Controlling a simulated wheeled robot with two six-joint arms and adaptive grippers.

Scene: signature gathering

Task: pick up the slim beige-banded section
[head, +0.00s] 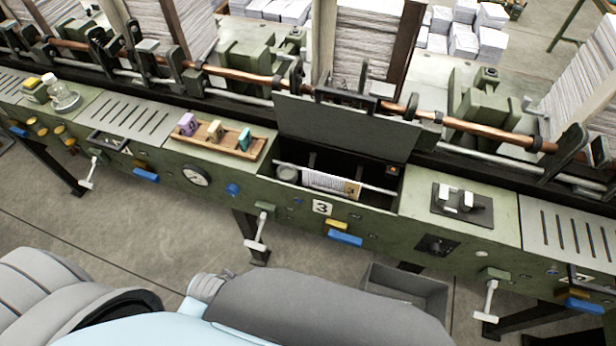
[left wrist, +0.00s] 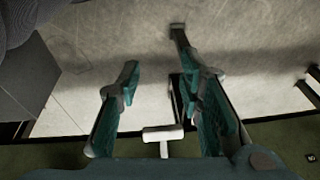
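A white lined piece with a tan end (head: 352,190) lies in the open bay to the right. My left gripper (left wrist: 160,80) is open and empty in the left wrist view, above the floor beside the machine. Neither gripper shows in the head view.
A raised dark lid (head: 345,125) stands behind the open bay. A copper bar (head: 240,76) runs along the back. A glass jar (head: 63,95) stands at left, and a black holder with white pieces (head: 462,204) at right. A grey bin (head: 407,291) is on the floor.

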